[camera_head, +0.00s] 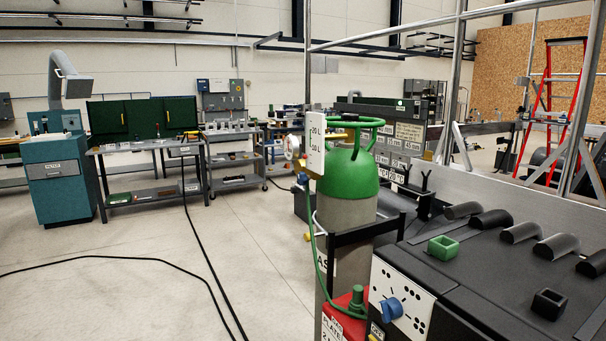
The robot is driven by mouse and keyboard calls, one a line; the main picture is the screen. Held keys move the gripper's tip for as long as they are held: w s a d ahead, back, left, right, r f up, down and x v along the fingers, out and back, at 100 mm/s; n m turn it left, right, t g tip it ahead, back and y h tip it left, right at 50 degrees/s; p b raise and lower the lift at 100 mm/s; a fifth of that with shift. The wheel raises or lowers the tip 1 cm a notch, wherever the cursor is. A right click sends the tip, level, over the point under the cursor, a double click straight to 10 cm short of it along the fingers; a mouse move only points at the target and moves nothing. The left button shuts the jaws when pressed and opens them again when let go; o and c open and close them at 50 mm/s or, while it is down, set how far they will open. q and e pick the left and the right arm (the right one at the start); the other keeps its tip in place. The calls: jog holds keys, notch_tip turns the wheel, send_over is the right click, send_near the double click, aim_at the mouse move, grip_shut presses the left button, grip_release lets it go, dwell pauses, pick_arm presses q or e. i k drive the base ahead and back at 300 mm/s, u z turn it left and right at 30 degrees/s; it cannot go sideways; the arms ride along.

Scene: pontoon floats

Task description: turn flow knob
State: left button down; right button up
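A blue knob (391,309) sits on a white dial plate (403,297) with black dots and marks, on the front of a dark machine at the lower right. A white flow scale (316,145) marked 20 L and 10 L stands beside the green top (350,174) of a gas cylinder (346,212). A round gauge (291,147) is at its left. A small knob for this scale is not clear to see. I cannot tell which knob is the flow knob. Neither of my grippers is in view.
A green hose (316,240) runs down the cylinder to a red box (347,313) at its foot. A green square piece (443,247) and a black one (548,303) lie on the dark bench top (480,265). Black cables cross the open floor (150,270) at left.

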aim_at(302, 178)
jog(key=u, duration=0.2)
jog(key=k, duration=0.4)
jog(key=u, duration=0.85)
jog(key=i, duration=0.9)
jog(key=z, duration=0.65)
